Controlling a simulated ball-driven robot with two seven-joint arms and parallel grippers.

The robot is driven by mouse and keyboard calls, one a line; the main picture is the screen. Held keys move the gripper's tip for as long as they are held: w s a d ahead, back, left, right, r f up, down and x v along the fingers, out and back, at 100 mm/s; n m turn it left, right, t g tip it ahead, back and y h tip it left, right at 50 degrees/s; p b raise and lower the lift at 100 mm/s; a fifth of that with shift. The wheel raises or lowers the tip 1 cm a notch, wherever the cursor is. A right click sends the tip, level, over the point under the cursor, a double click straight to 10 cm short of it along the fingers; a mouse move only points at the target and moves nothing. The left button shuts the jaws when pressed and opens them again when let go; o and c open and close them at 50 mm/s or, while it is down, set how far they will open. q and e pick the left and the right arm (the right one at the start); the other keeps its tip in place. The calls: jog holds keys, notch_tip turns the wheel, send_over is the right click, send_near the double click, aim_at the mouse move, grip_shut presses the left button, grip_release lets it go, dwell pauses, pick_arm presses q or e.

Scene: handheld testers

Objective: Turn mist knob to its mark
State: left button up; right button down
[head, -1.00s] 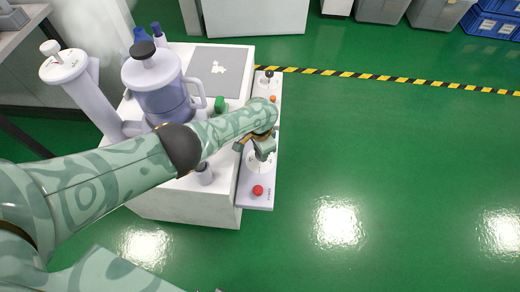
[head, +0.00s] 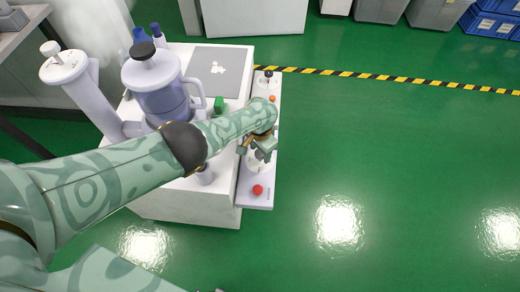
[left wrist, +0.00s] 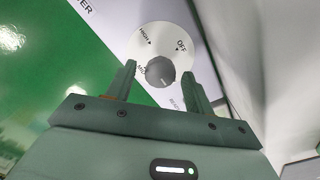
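The grey mist knob (left wrist: 160,72) sits on a round white dial (left wrist: 155,42) in the left wrist view. The dial is lettered HIGH and OFF, with another word partly hidden beside the knob. A short light line shows on the knob's near side. My left gripper (left wrist: 158,68) is open, with one finger on each side of the knob; I cannot tell whether either finger touches it. In the head view, my left gripper (head: 257,149) is over the control panel (head: 247,187), and its dial (head: 257,163) is partly hidden. My right gripper is not in view.
A red button (head: 257,190), an orange button (head: 273,98) and a dark knob (head: 268,74) are also on the panel. A lidded jug (head: 160,85), a green object (head: 219,103) and a grey mat (head: 222,68) are left of it. Open green floor lies right.

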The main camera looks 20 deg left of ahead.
pick_arm(q)
jog(key=shift+r, duration=0.15)
jog(key=shift+r, duration=0.25)
notch_tip(320, 180, up, 2)
jog(key=shift+r+p, duration=0.25)
jog(key=shift+p, duration=0.75)
notch_tip(320, 180, up, 13)
jog(key=p, duration=0.7)
jog(key=shift+p, duration=0.4)
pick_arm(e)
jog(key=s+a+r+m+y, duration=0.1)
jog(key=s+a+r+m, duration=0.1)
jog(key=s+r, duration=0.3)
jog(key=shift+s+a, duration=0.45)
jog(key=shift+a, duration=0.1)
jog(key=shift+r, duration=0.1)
